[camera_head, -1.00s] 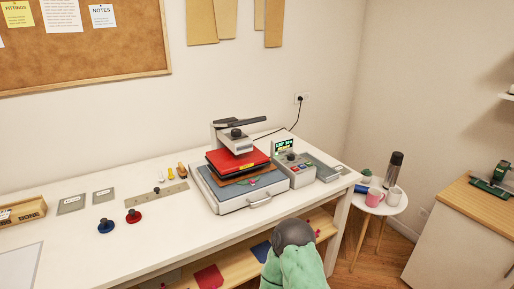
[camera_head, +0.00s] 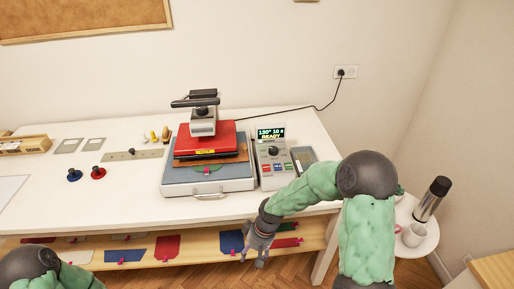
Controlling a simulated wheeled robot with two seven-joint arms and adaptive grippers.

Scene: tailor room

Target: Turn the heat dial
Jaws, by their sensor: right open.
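The heat press (camera_head: 208,140) stands on the white table, with a red upper platen and a grey base. Its control box (camera_head: 275,167) is at its right, with a lit screen (camera_head: 271,133) that reads about 130° 10 s READY. A dark round dial (camera_head: 273,151) sits on the box below the screen, above several coloured buttons. My right gripper (camera_head: 255,257) is open and empty, pointing down in front of the table's front edge, below and apart from the control box. My left arm shows only at the bottom left corner; its gripper is out of view.
A grey tray (camera_head: 304,156) lies right of the control box, close to my right arm. A round side table (camera_head: 428,236) with a mug (camera_head: 414,234) and a flask (camera_head: 432,199) stands at the right. A shelf (camera_head: 190,244) with coloured cloth pieces is under the table.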

